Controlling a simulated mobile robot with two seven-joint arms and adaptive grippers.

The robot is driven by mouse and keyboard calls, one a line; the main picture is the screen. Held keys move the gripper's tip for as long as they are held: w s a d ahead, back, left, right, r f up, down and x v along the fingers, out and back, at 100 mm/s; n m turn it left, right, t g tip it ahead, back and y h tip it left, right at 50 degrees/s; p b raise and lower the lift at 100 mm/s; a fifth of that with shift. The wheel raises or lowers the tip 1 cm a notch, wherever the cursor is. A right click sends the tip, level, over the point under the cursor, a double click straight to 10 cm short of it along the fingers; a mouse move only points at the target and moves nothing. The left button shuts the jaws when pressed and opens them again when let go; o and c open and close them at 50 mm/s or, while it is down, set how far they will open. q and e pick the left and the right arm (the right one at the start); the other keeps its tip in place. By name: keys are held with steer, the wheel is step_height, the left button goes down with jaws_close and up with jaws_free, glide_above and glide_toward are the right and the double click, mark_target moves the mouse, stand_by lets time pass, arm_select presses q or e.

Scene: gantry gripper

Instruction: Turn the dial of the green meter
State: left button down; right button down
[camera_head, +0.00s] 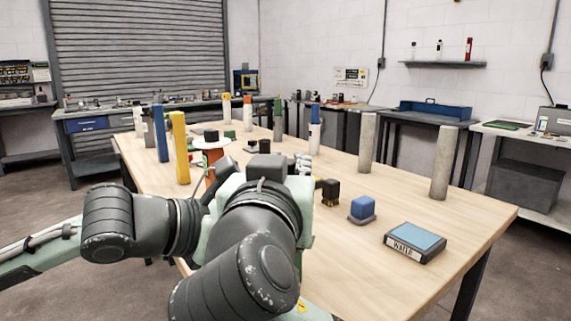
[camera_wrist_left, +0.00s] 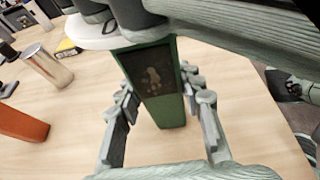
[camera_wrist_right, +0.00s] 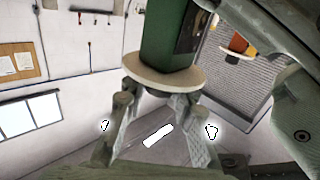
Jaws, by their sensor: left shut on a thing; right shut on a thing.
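The green meter (camera_wrist_left: 172,112) stands upright in the left wrist view, a green post with a dark panel on its face. My left gripper (camera_wrist_left: 160,100) is shut on its body, one finger on each side. A pale round disc (camera_wrist_left: 92,35) sits on top of the post, with dark parts above it. In the right wrist view, which is turned over, the green meter (camera_wrist_right: 163,38) and its disc (camera_wrist_right: 150,79) show above my right gripper (camera_wrist_right: 158,103), shut at the dial beyond the disc. The dial itself is mostly hidden. My arms hide the green meter in the head view.
An orange meter (camera_head: 210,172) with a pale disc and black top stands left of my arms. Yellow (camera_head: 180,148) and blue (camera_head: 160,134) posts stand nearby. Right are a blue block (camera_head: 362,207), a water-labelled box (camera_head: 415,241) and grey cylinders (camera_head: 441,163).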

arm_select(q)
steer(key=shift+a, duration=0.1)
arm_select(e)
steer(key=c, duration=1.2)
jaws_free()
steer(key=shift+y, duration=0.4)
